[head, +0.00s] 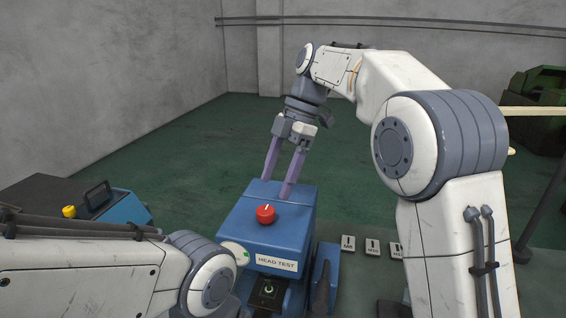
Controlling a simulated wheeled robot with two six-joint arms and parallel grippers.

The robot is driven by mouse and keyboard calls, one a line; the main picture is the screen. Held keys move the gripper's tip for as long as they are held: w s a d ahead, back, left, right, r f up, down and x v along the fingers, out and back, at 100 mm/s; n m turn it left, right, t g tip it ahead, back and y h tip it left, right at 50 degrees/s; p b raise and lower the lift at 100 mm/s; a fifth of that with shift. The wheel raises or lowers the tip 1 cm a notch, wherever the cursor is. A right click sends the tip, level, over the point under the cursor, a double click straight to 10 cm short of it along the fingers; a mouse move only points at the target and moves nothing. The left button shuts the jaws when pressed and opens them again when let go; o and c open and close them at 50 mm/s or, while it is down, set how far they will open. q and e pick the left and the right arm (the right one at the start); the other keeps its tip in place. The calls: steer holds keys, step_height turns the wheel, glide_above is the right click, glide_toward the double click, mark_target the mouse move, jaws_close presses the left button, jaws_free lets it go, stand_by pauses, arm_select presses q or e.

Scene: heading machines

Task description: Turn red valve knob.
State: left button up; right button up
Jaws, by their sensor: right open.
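The red valve knob (265,214) sits on the sloped top of a blue box (299,226) labelled HEAD TEST, with a small white mark on its top. My right gripper (277,190) hangs from above with its two purple fingers open and pointing down. The fingertips are near the top of the box, behind the knob in the picture, and do not appear to touch it. Nothing is between the fingers. My left arm (90,270) crosses the lower left; its gripper cannot be made out.
A dark cabinet with a blue side (122,209) and yellow button stands left. Several small tags (348,243) lie right. Green machinery (538,95) stands far right.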

steer(key=shift+v, duration=2.15)
steer(key=s+a+f+m, duration=0.1)
steer(key=s, duration=0.1)
steer(key=s+a+f+m, duration=0.1)
steer(key=s+f+m, duration=0.1)
steer(key=s, duration=0.1)
steer(key=s+a+f+m, duration=0.1)
steer(key=s+a+m, duration=0.1)
steer(key=shift+s+f+h, duration=0.15)
steer(key=shift+s+h, duration=0.1)
steer(key=shift+h, duration=0.15)
steer(key=s+d+f+m+t+h, duration=0.1)
steer(key=s+f+m, duration=0.4)
steer(key=s, duration=0.5)
steer(key=s+d+f+m+t+h, duration=0.1)
steer(key=s+d+f+m, duration=0.2)
steer(key=s+f+m, duration=0.3)
steer(key=s+f, duration=0.4)
steer(key=shift+s+d+f, duration=0.25)
steer(key=shift+s+d, duration=0.15)
